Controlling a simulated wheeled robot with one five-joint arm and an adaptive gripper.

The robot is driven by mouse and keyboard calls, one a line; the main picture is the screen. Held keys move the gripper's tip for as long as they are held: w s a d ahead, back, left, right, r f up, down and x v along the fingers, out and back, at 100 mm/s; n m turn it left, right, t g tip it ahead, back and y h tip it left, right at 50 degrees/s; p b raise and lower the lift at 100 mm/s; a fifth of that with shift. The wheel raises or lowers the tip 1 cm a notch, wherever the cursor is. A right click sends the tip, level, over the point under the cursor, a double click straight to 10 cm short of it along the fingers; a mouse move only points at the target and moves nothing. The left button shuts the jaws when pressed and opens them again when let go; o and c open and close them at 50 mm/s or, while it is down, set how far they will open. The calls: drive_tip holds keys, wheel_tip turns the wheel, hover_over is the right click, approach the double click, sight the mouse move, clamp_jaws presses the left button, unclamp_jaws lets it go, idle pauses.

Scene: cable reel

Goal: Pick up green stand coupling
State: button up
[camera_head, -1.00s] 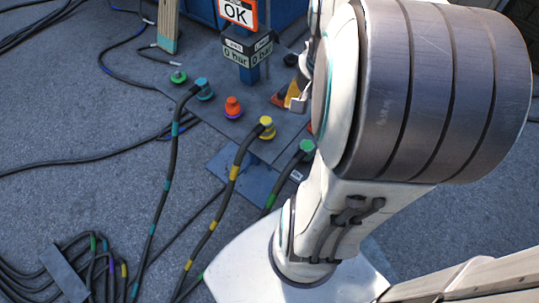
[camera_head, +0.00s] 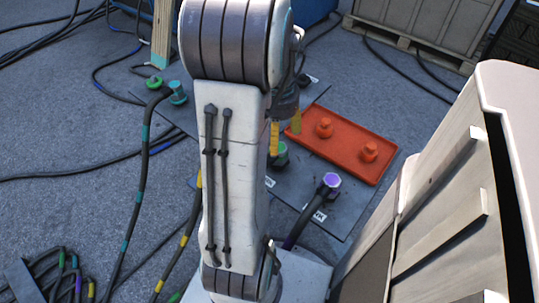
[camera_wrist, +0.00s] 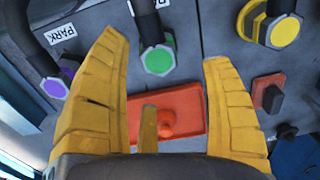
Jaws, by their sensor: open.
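The green coupling (camera_head: 281,157), on a dark hose, sits on the dark plate just below my gripper (camera_head: 285,127) in the head view, partly hidden by my arm. In the wrist view its green face (camera_wrist: 158,61) lies beyond and between the tips of my yellow fingers (camera_wrist: 163,48), apart from them. My gripper is open and empty. Another green fitting (camera_head: 154,83) stands on the plate at the left in the head view.
A purple coupling (camera_head: 331,181) and a red tray (camera_head: 347,147) with two red-orange fittings lie right of my gripper. A yellow coupling (camera_wrist: 284,31) is to the right in the wrist view. Hoses cross the floor at left. A crate (camera_head: 430,25) stands at the back.

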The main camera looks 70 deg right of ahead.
sight(282, 158)
drive_tip(key=shift+s+f+b, duration=0.15)
drive_tip(key=shift+f+b, duration=1.1)
drive_tip(key=shift+f, duration=2)
drive_tip(key=c, duration=1.2)
drive_tip(key=shift+c, duration=0.3)
drive_tip(key=shift+d+r, duration=0.1)
drive_tip(key=shift+r, duration=0.05)
